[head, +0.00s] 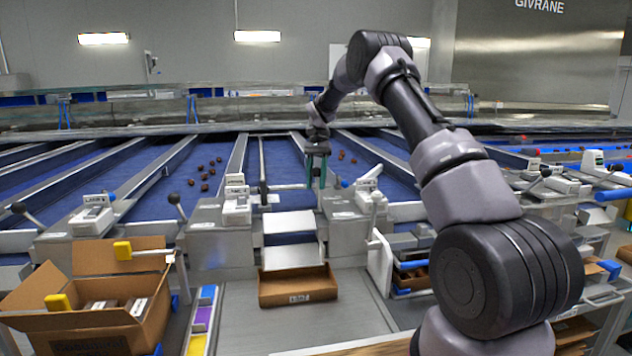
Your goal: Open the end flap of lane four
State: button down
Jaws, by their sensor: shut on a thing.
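My gripper (317,172), with teal fingers, points down at the housing on the right side of the middle lane's end. It is shut on what seems to be that lane's lever; the fingers hide most of it. Below and left of it are a pale upper plate (289,222) and a pale lower plate (291,256) at the lane end, with a strip of blue between them. I cannot read a lane number here, nor tell how far the flap stands open. Similar black-knobbed levers stand at the lane ends to the left (174,199) and far left (18,207).
A shallow cardboard box (298,294) stands under the lower plate. An open carton (105,340) with yellow corner pieces is at left. Dates (205,187) lie on the blue belt left of the middle lane. My arm hides part of the right side.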

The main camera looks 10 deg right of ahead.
jog(key=shift+c, duration=2.3)
grip_release()
jog(key=shift+a, duration=0.1)
jog(key=v, duration=1)
jog(key=shift+w+r, duration=0.2)
jog(key=shift+r, duration=0.15)
